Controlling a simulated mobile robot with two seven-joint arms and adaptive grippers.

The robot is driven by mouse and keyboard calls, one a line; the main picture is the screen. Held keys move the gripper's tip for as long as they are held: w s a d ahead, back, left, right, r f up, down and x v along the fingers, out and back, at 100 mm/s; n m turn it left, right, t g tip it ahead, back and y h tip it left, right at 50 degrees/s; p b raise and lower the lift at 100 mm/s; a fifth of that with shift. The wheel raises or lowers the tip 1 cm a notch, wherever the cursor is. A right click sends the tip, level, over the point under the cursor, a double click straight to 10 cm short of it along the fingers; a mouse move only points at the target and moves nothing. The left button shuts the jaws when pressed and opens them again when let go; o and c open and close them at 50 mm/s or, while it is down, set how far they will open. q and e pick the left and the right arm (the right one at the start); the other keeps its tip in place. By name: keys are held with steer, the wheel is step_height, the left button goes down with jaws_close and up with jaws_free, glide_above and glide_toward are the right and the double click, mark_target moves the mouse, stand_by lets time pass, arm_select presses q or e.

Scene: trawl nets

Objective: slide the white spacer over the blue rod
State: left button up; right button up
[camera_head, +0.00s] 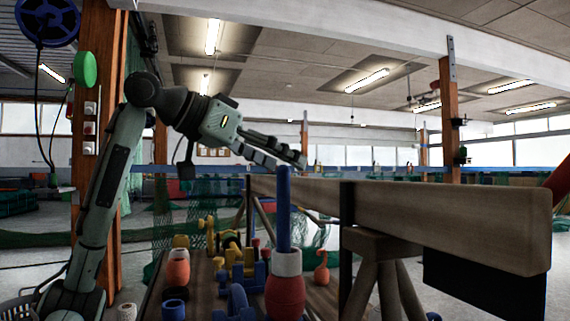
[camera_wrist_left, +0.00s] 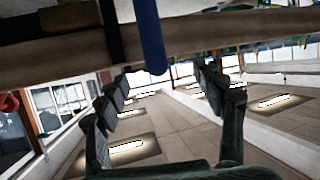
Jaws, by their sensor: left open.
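The blue rod (camera_head: 284,212) stands upright near the middle of the head view. In the left wrist view the blue rod (camera_wrist_left: 149,35) comes in from the top. A white spacer-like ring (camera_head: 287,263) sits low at the rod and appears to be around it, on top of a rounded red piece (camera_head: 285,297). My left gripper (camera_head: 288,154) is open, with its fingertips close to the rod's top end. In the left wrist view my left gripper (camera_wrist_left: 163,76) has its fingers spread, with nothing clamped between them. My right gripper is not in view.
A thick wooden beam (camera_head: 420,215) on trestle legs (camera_head: 385,285) runs along the right, close to the rod. Several yellow, blue and red pieces crowd the surface left of the rod, including a blue ring (camera_head: 174,309). Green netting (camera_head: 190,210) hangs behind.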

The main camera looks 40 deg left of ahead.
arm_select(q)
steer(key=v, duration=1)
steer(key=shift+s, duration=0.2)
steer(key=shift+r, duration=0.1)
